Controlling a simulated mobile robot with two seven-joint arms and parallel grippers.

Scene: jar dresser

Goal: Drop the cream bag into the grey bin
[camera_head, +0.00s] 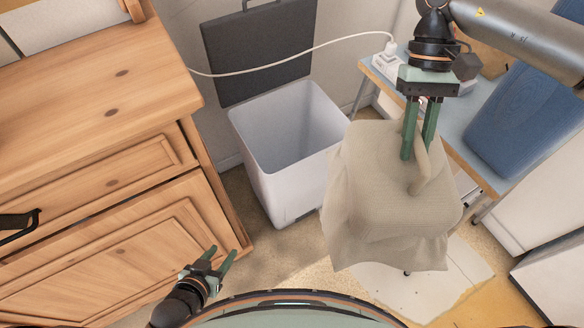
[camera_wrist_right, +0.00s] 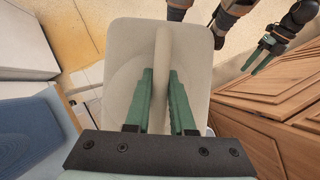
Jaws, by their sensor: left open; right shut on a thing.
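The cream bag (camera_head: 385,200) hangs in the air to the right of the grey bin. My right gripper (camera_head: 417,158) is shut on the bag's handle, and the bag hangs upright below it. In the right wrist view, the bag (camera_wrist_right: 128,60) fills the middle, with its handle between the fingers of my right gripper (camera_wrist_right: 160,95). The grey bin (camera_head: 262,165) stands on the floor with its dark lid (camera_head: 258,50) raised; the part of its inside that shows looks empty. The bag overlaps the bin's right edge in the head view. My left gripper (camera_head: 219,258) is open and empty, low near the dresser.
A wooden dresser (camera_head: 90,110) stands left of the bin. A table (camera_head: 480,165) with a blue container (camera_head: 530,120) and a white power strip (camera_head: 388,62) is on the right. A white cable (camera_head: 290,52) runs across in front of the lid.

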